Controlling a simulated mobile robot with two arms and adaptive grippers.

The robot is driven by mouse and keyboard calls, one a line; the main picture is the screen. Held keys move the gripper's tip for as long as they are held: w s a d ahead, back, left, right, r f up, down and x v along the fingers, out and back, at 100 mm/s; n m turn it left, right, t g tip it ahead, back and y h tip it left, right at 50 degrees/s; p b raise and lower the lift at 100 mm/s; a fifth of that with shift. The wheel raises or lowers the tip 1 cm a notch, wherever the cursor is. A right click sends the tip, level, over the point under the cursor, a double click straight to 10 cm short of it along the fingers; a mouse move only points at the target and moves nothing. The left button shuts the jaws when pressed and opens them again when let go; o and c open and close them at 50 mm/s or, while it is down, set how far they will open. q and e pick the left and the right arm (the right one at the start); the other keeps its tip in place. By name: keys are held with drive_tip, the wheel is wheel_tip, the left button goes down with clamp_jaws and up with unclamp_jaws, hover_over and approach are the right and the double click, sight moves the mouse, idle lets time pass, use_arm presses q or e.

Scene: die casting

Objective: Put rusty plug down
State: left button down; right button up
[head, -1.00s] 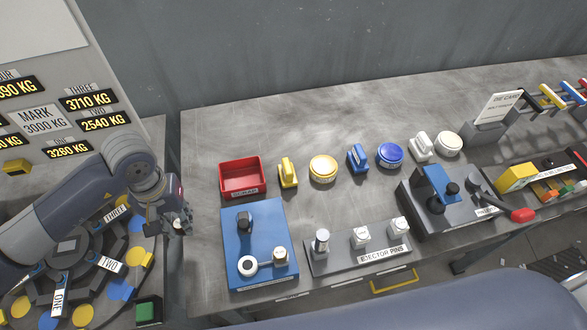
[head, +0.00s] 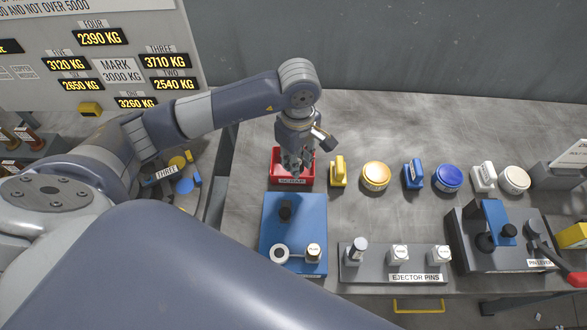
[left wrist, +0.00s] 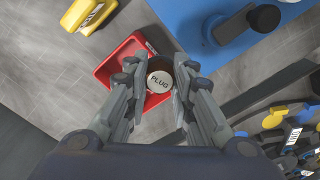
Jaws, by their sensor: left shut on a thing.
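The rusty plug (left wrist: 160,82) has a pale top lettered PLUG and a brown side. In the left wrist view it sits between the two fingers of my left gripper (left wrist: 158,92), which is shut on it. In the head view my left gripper (head: 294,166) points down over the red scrap tray (head: 292,181), and the plug is hard to make out there. The tray also shows below the plug in the left wrist view (left wrist: 116,64). The gap between plug and tray floor cannot be told. My right gripper is not in view.
A blue fixture (head: 293,225) with another plug (head: 313,251) stands in front of the tray. A yellow handled piece (head: 338,172) is close on the tray's right. An ejector pins block (head: 394,264) and a pin lever fixture (head: 500,238) stand farther right.

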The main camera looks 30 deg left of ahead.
use_arm(q)
drive_tip(key=n, duration=0.4)
drive_tip(key=w+n, duration=0.1)
drive_tip(key=shift+w+a+r+n, duration=0.1)
drive_tip(key=shift+a+r+n, duration=0.2)
drive_tip(key=shift+n, duration=0.1)
drive_tip(key=w+a+r+n, duration=0.1)
drive_tip(key=w+a+n, duration=0.1)
drive_tip(key=n, duration=1.1)
drive_tip(key=w+a+r+n, duration=0.1)
drive_tip(key=w+n, duration=0.1)
drive_tip(key=n, duration=1.1)
drive_tip(key=shift+n, duration=0.5)
wheel_tip(320, 180, down, 9)
drive_tip(key=p, duration=0.2)
drive_tip(key=shift+s+a+f+p, duration=0.1)
drive_tip(key=shift+a+f+p, duration=0.1)
drive_tip(key=shift+p, duration=0.1)
drive_tip(key=shift+f, duration=0.45)
